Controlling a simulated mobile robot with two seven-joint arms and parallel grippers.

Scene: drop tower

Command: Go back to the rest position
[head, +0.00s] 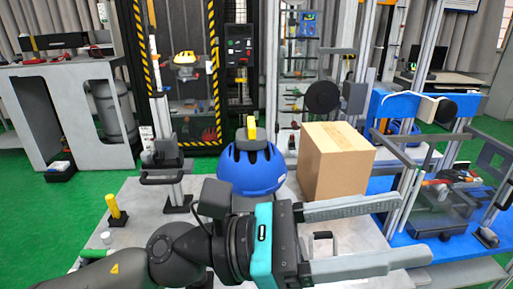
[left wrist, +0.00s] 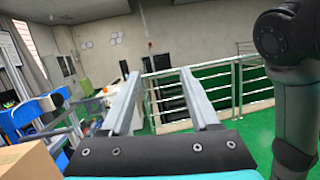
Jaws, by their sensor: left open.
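My left gripper (head: 392,233) reaches in from the lower left of the head view, over the grey table. Its two long fingers point right, parallel and wide apart, with nothing between them. The fingers also show in the left wrist view (left wrist: 160,100), open and empty, with a far wall and a railing behind them. A blue helmet (head: 251,170) sits on the table behind my left wrist. A cardboard box (head: 336,163) stands right of the helmet, beyond the fingers. My right gripper is not visible in either view.
A blue-framed rig (head: 409,106) with clear panels stands at the right. A tower with yellow-black striped edges (head: 215,75) stands behind the table. A yellow peg (head: 115,208) stands at the table's left. A railing (left wrist: 225,88) shows in the wrist view.

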